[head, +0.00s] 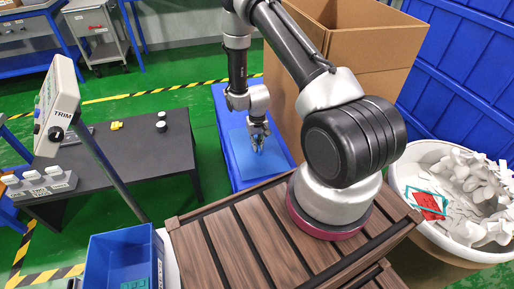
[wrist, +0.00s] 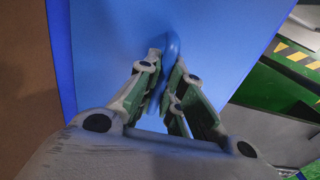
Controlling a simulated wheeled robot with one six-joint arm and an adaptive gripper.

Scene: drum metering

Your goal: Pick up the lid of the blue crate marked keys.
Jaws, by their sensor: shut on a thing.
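The blue lid (head: 244,163) is a flat lighter-blue panel, right of the dark table in the head view. It fills much of the wrist view (wrist: 105,35). My gripper (head: 258,146) is above the lid, pointing down. In the wrist view my gripper (wrist: 168,98) is shut on the lid's raised blue handle (wrist: 172,46), with a finger on each side. A darker blue body (head: 222,98), seemingly the crate, shows around the lid. I cannot tell whether the lid rests on it or is lifted. No keys marking is readable.
A cardboard box (head: 350,45) stands close to the right of the lid. The dark table (head: 130,160) with small items is on the left. A slatted wooden top (head: 240,240), an open blue bin (head: 115,248) and a white drum (head: 403,165) of pale parts are nearer.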

